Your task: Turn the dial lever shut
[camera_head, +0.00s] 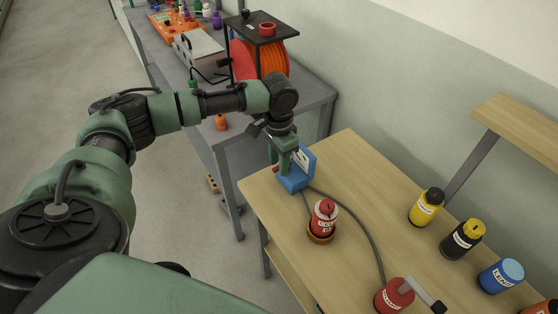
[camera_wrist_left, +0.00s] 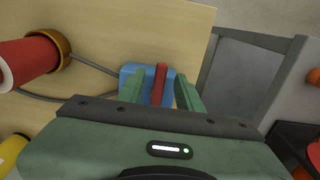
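A blue dial unit (camera_head: 294,182) stands near the left corner of the wooden table, with a red lever that shows clearly in the left wrist view (camera_wrist_left: 160,84). My left gripper (camera_head: 281,160) is at the unit, pointing down. In the left wrist view its two green fingers are apart, one on each side of the red lever, with a visible gap on both sides. The head view mostly hides the lever behind the gripper; only a small red part shows. My right gripper is not in view.
A red bottle (camera_head: 324,218) stands in a brown ring close to the unit. A grey cable (camera_head: 368,228) runs across the table. Yellow (camera_head: 427,207), black (camera_head: 463,239) and blue (camera_head: 501,276) containers stand at right. A grey bench behind holds an orange cable reel (camera_head: 272,66).

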